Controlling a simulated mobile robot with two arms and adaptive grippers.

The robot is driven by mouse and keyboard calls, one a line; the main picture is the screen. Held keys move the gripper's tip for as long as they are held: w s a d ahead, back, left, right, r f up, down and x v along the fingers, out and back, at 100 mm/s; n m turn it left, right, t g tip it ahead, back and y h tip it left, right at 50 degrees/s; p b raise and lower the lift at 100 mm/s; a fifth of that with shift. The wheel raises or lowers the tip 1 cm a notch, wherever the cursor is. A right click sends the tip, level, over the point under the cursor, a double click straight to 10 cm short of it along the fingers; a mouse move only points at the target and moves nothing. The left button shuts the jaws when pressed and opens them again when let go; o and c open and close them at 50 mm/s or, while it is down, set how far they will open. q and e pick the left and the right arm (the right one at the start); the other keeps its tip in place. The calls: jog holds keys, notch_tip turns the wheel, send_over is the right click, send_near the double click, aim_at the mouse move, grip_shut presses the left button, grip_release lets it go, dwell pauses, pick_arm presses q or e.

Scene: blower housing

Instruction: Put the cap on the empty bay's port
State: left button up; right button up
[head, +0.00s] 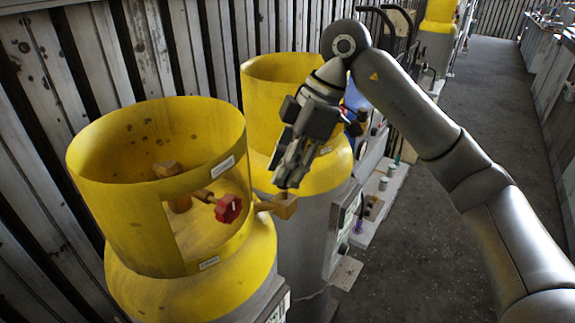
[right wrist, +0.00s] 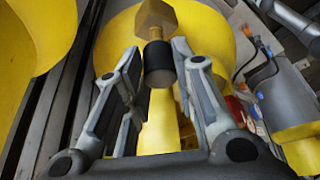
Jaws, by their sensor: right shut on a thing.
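My right gripper (head: 285,183) points down beside the near yellow collar. In the right wrist view, its fingers (right wrist: 155,62) are shut on a short black cylinder, which looks like the cap (right wrist: 158,65). A brass block with a narrow neck (right wrist: 155,18) is in line with the cap, just beyond the fingertips. It also shows in the head view (head: 284,206), right under the fingertips. I cannot tell whether cap and brass are joined or only lined up. My left gripper is not in view.
The near yellow cylinder (head: 130,225) has a red knob (head: 228,208) and brass valve (head: 167,169) inside its collar. A second yellow cylinder (head: 262,75) stands behind. A plank wall (head: 55,70) closes the left; the floor (head: 480,110) at right is clear.

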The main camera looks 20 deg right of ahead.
jog(key=shift+f+b, duration=0.8)
jog(key=shift+f, duration=0.7)
jog(key=o, duration=0.9)
jog(key=shift+d+r, duration=0.1)
jog(key=shift+r, duration=0.15)
jog(key=v, duration=1.1)
jog(key=shift+r, duration=0.25)
